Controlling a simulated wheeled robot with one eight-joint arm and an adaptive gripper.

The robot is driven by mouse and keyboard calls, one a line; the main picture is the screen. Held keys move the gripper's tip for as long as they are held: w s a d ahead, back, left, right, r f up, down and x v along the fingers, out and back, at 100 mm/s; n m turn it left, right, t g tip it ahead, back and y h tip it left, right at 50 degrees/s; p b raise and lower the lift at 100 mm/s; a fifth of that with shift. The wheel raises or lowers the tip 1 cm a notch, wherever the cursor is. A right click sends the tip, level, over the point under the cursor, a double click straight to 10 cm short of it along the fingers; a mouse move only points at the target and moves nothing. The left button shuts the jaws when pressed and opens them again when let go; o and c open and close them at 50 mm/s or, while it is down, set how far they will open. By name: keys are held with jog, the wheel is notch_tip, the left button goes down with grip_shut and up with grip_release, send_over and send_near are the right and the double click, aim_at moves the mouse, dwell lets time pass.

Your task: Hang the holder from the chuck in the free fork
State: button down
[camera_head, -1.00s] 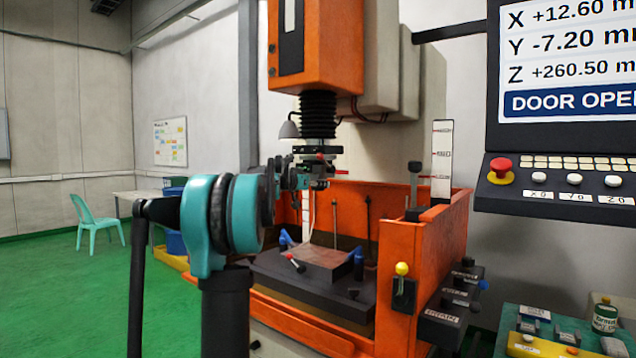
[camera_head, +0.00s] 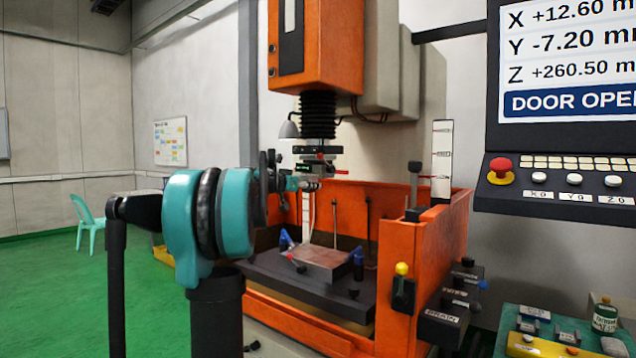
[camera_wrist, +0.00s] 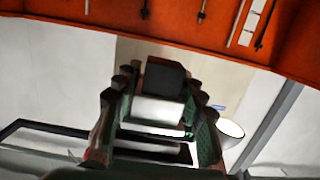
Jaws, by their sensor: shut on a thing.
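The chuck (camera_head: 316,166) hangs under the black bellows of the orange machine head, with a red lever at its right. My gripper (camera_head: 308,185) is just below and left of the chuck, small and partly hidden by my arm. In the wrist view my gripper (camera_wrist: 157,112) is shut on the holder (camera_wrist: 158,110), a silver piece with a dark block at its far end, between two green-sided fingers. I cannot tell for sure whether the holder touches the chuck. I cannot make out the free fork in either view.
The orange tank (camera_head: 425,235) stands below with a dark table, a workpiece plate (camera_head: 318,262) and blue clamps inside. Thin rods stand along its back wall. The control panel (camera_head: 560,180) and a teal-topped bench (camera_head: 545,325) are at right. Open green floor (camera_head: 60,290) lies left.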

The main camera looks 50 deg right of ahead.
jog(key=a, duration=0.7)
jog(key=shift+s+a, duration=0.25)
jog(key=shift+s, duration=0.1)
dwell(0.4)
dwell(1.5)
